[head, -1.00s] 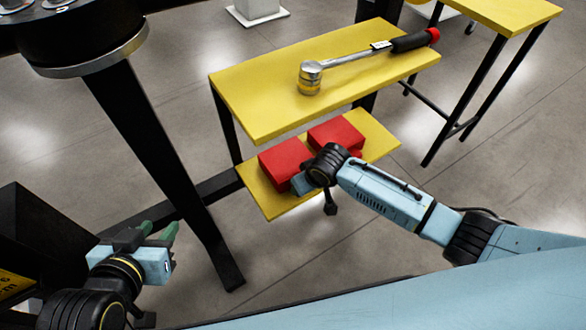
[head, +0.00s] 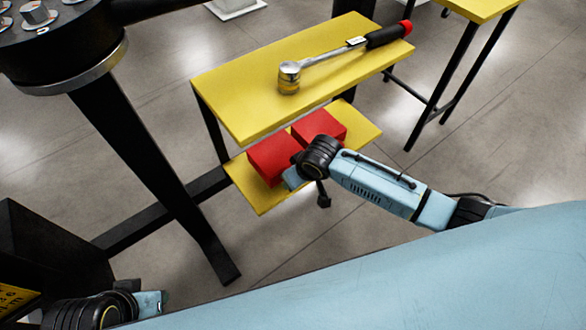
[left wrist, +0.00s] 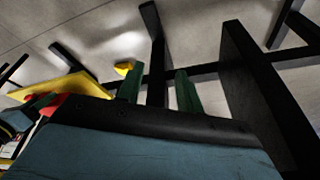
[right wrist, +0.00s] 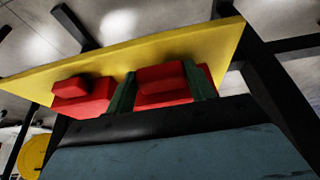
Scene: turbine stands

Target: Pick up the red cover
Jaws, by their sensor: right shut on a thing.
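Two red covers lie on the lower yellow shelf in the head view, a nearer left one (head: 270,157) and a farther right one (head: 322,125). My right gripper (head: 290,178) is at the near side of the left cover. In the right wrist view, its green fingers (right wrist: 161,88) stand on both sides of a red block with a raised top part, shut on it. The other red cover (right wrist: 84,101) is beside it. I cannot tell whether the held cover is off the shelf. My left gripper (left wrist: 158,88) is empty, its fingers apart.
A torque wrench (head: 340,58) lies on the upper yellow table (head: 235,100), above the lower shelf (head: 258,200). A black stand leg (head: 150,165) slopes down at left. Another yellow table (head: 480,8) stands at back right. The floor between is clear.

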